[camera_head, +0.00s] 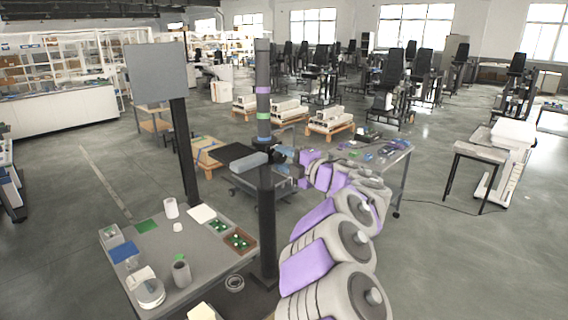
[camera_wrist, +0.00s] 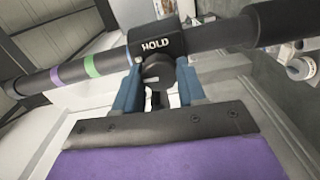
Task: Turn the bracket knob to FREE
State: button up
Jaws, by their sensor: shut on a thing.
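The bracket (camera_wrist: 178,40) is a dark block around the column, with the word HOLD printed above the knob in the wrist view. The round dark grey knob (camera_wrist: 158,73) faces the camera; I cannot tell exactly where its mark points. My gripper (camera_wrist: 160,70) has its blue fingers on either side of the knob and is shut on it. The dark column (camera_head: 264,195) stands upright in the head view, with purple, green and blue bands above the bracket. In the head view my gripper (camera_head: 288,154) is at the bracket, and the knob is too small to make out.
A dark flat tray (camera_head: 233,153) is at the column's left. A grey panel (camera_head: 157,72) on a post stands further left. A worktable (camera_head: 190,262) with cups and circuit boards is at the front left. Another table (camera_head: 398,160) stands behind my arm. Open floor lies at right.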

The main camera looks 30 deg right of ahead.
jog(key=shift+n, duration=0.5)
jog(key=o, duration=1)
jog(key=shift+o, duration=0.2)
jog(key=p+v, duration=0.1)
jog(key=v, duration=1.6)
jog(key=shift+s+d, duration=0.1)
